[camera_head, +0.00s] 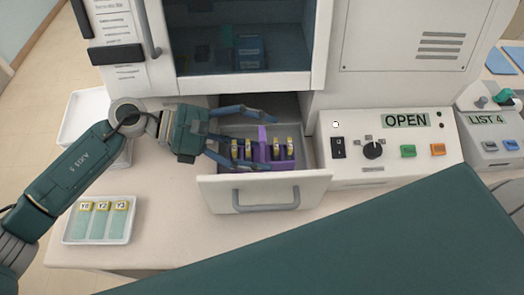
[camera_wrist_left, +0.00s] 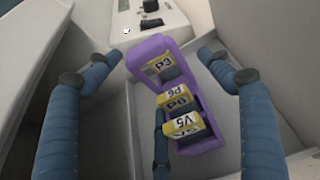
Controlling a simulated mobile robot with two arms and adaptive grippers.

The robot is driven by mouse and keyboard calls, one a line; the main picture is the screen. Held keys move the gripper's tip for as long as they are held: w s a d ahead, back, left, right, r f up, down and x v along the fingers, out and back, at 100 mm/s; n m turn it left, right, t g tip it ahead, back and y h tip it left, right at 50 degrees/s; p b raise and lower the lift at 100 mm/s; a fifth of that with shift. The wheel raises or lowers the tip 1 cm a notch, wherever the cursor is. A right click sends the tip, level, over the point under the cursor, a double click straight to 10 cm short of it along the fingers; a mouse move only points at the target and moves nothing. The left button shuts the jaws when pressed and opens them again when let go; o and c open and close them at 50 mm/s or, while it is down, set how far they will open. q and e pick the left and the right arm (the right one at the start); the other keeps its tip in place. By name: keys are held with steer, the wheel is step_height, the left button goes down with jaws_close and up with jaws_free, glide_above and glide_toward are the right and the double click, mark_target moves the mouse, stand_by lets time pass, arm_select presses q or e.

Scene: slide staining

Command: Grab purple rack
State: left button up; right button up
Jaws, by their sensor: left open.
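The purple rack (camera_head: 263,134) stands in the open drawer (camera_head: 264,192) and holds several yellow-labelled slides. In the left wrist view the rack (camera_wrist_left: 147,49) shows labels such as P3, P6 and V5. My left gripper (camera_head: 253,139) reaches over the drawer from the left, with its blue fingers spread. Nothing is held, and I cannot tell whether a finger touches the rack. My right gripper is not in view.
A control box (camera_head: 385,170) with an OPEN display stands right of the drawer. A white tray (camera_head: 100,239) with slides Y6, Y2 and Y3 lies front left. Another white tray (camera_head: 84,110) is behind my left arm. The cabinet (camera_head: 415,25) rises behind the drawer.

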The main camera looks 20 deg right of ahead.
arm_select(q)
steer(key=shift+s+d+f, duration=0.1)
steer(key=shift+d+f, duration=0.05)
steer(key=shift+d, duration=0.2)
steer(key=shift+a, duration=0.1)
steer(key=c, duration=1.7)
steer(key=shift+c, duration=0.2)
